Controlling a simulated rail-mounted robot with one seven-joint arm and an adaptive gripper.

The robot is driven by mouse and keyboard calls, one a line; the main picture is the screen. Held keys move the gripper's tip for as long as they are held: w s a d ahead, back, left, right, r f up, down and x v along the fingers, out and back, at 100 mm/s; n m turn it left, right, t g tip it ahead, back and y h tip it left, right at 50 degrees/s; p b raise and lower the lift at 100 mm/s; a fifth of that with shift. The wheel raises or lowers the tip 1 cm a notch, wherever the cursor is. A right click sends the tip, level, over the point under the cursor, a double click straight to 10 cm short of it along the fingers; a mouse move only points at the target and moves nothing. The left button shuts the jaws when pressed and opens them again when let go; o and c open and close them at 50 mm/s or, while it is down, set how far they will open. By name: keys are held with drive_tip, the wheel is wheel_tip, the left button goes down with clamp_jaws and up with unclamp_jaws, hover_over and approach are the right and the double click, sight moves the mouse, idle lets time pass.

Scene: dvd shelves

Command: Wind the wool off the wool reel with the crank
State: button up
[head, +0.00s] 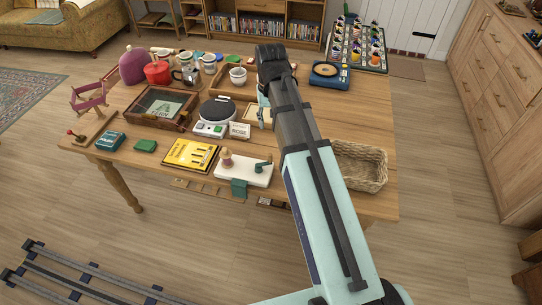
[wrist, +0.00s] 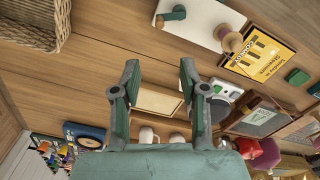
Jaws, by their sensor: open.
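A white board (head: 243,170) lies near the table's front edge. It carries a wooden spool (head: 226,158) and a green crank-like handle (head: 263,166). In the wrist view the spool (wrist: 231,40) and green handle (wrist: 172,15) are at the top, beyond my fingertips. A maroon frame (head: 88,96), shaped like a reel, stands at the table's left end by a red-knobbed piece (head: 73,134). My gripper (wrist: 159,72) is open and empty above the table, apart from both.
A yellow book (head: 190,155) lies left of the white board. A wicker basket (head: 360,166) is at the table's right. A round-plated device (head: 215,116), a glass-topped case (head: 163,107), mugs and a blue turntable-like box (head: 328,73) stand behind. Bare tabletop lies at the right.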

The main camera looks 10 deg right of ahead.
sight(270, 154)
wheel_tip(270, 154, down, 18)
drive_tip(key=m+p, duration=0.2)
drive_tip(key=m, duration=0.1)
drive_tip(key=m+p, duration=0.1)
drive_tip(key=shift+r+p, duration=0.25)
drive_tip(key=shift+p, duration=0.1)
idle(0.5)
clamp_jaws()
